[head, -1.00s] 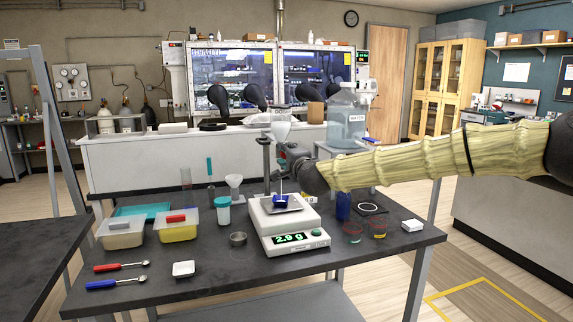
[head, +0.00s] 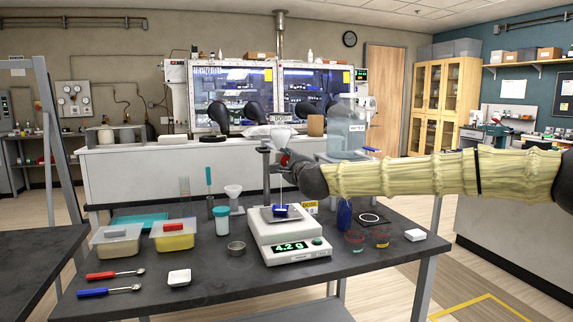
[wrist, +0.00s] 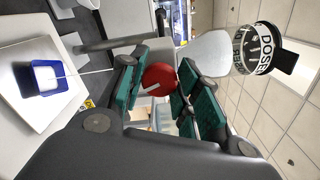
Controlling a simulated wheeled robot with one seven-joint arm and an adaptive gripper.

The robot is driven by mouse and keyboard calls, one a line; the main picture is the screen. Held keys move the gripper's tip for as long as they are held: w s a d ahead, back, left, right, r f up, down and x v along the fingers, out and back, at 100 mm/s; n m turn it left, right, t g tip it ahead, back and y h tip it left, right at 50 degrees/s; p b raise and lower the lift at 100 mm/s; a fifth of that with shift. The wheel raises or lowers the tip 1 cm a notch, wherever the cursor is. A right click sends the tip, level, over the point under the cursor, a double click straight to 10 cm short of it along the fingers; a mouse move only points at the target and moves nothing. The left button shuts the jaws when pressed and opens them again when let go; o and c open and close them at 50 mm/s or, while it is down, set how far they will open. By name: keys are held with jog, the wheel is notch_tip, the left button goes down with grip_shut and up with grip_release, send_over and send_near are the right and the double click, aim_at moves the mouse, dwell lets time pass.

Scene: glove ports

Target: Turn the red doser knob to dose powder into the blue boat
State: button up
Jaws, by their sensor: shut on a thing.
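The red doser knob (wrist: 158,77) sits between the fingers of my gripper (wrist: 165,80) in the wrist view, with a pale pointer line on its face. My gripper is shut on it. In the head view a bit of the red knob (head: 284,160) shows beside my dark gripper (head: 290,170). The clear doser funnel (head: 281,136) stands on a post above the balance. The blue boat (head: 280,211) is on the balance pan, and in the wrist view it holds white powder (wrist: 46,78). A thin white stream runs toward the boat. The balance (head: 290,240) reads 4.2 g.
On the dark table (head: 215,285) are a yellow-filled tub (head: 174,238), another tub (head: 115,245), red and blue scoops (head: 108,292), a teal-lidded jar (head: 222,222), a metal dish (head: 236,248) and a blue bottle (head: 344,214). The front table edge is mostly clear.

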jog(key=shift+f, duration=0.1)
jog(key=o, duration=1)
jog(key=v, duration=1.2)
